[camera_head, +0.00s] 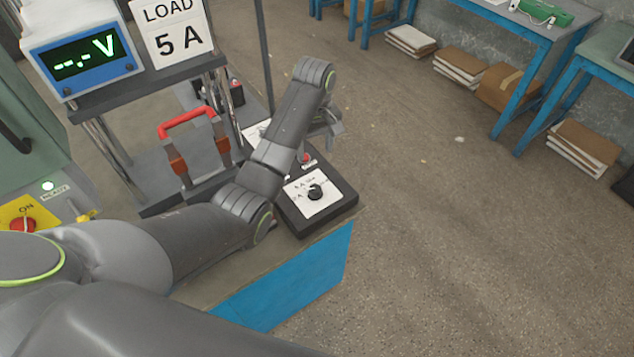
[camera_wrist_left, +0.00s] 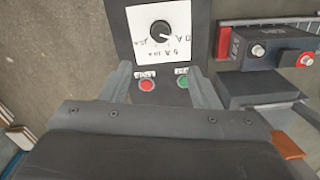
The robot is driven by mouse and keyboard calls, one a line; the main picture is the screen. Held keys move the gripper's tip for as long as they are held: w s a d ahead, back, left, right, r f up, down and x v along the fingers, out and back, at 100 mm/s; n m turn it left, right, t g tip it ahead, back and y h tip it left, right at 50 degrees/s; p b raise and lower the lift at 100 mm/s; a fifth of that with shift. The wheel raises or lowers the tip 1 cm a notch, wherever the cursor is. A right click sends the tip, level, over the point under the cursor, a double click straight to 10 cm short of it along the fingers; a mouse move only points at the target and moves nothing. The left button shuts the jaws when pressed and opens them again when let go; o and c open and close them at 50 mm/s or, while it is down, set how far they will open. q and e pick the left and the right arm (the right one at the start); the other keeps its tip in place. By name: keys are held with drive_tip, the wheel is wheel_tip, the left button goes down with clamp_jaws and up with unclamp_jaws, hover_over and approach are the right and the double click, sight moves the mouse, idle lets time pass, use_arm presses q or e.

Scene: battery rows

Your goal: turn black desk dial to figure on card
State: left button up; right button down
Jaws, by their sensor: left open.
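The black dial (camera_head: 315,192) sits on a white scale plate on a dark control box (camera_head: 332,212) at the desk's end. In the left wrist view the dial (camera_wrist_left: 161,31) shows a pale pointer mark and printed figures around it, too small to read surely. The card (camera_head: 172,36) reads "LOAD 5 A". My left gripper (camera_head: 327,130) is above the far side of the box, apart from the dial. Its open fingers (camera_wrist_left: 160,88) show in the wrist view, with nothing between them but the box face below. My right gripper is out of view.
A red button (camera_wrist_left: 147,85) and a green button (camera_wrist_left: 181,83) sit below the dial. A meter (camera_head: 85,60) shows "--.- V". A red-handled switch (camera_head: 190,140) stands left of my arm. A battery (camera_wrist_left: 275,48) is beside the box. The floor at right is open.

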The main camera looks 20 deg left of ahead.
use_arm(q)
drive_tip(key=f, duration=0.2)
approach(315, 188)
wheel_tip(315, 188, down, 6)
drive_tip(key=shift+r, duration=0.2)
wheel_tip(315, 188, down, 2)
drive_tip(key=shift+f, duration=0.95)
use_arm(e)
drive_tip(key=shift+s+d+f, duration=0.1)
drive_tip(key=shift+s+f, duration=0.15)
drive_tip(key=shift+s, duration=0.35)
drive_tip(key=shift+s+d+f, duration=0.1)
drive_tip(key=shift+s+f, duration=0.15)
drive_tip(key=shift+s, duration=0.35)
